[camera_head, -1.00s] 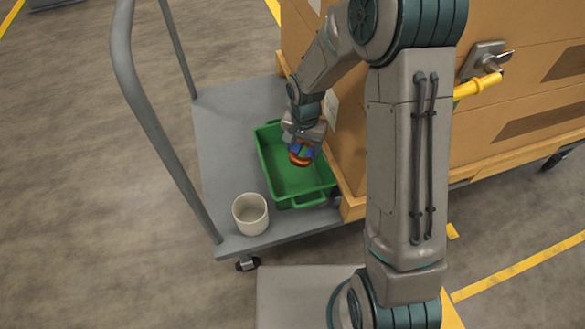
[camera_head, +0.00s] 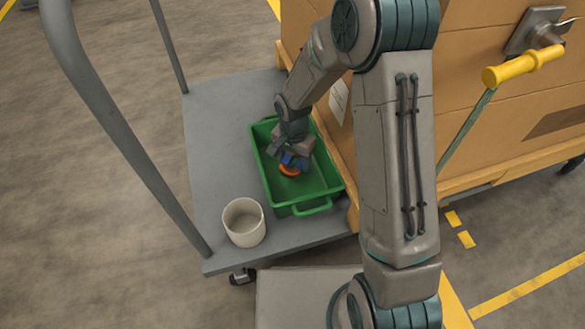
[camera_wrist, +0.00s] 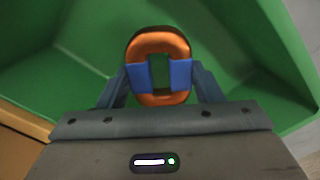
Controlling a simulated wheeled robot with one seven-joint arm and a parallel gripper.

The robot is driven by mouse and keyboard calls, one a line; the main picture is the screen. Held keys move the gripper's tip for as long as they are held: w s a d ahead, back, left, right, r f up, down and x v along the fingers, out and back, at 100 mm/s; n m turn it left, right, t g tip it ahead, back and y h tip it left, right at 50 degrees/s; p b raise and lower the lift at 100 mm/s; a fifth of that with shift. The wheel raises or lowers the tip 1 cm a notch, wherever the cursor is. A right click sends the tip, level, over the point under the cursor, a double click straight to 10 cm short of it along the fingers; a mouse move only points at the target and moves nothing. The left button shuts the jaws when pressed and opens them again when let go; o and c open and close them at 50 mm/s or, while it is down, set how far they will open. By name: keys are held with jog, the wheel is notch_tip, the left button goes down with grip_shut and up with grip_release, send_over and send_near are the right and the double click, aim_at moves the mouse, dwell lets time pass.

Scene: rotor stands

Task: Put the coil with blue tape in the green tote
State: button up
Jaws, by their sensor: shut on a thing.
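The coil with blue tape (camera_wrist: 160,47) is an orange ring with a blue band on each side. My gripper (camera_wrist: 160,80) is shut on it at the blue bands in the wrist view. In the head view the coil (camera_head: 289,171) is below my gripper (camera_head: 290,160), within the outline of the green tote (camera_head: 314,207). The green tote's walls and floor surround the coil in the wrist view. I cannot tell whether the coil touches the tote floor.
The tote stands on a grey cart (camera_head: 212,130) with a tubular handle (camera_head: 110,115) at left. A white cup (camera_head: 244,222) stands in front of the tote. A large wooden crate (camera_head: 490,100) with a yellow-handled lever (camera_head: 523,66) is close on the right.

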jog(key=shift+f+b, duration=0.55)
jog(key=shift+f, duration=1.05)
jog(key=shift+f, duration=0.2)
jog(key=o, duration=1.2)
jog(key=shift+r, duration=0.1)
notch_tip(320, 180, up, 12)
jog(key=p, duration=0.4)
jog(key=shift+r, duration=0.1)
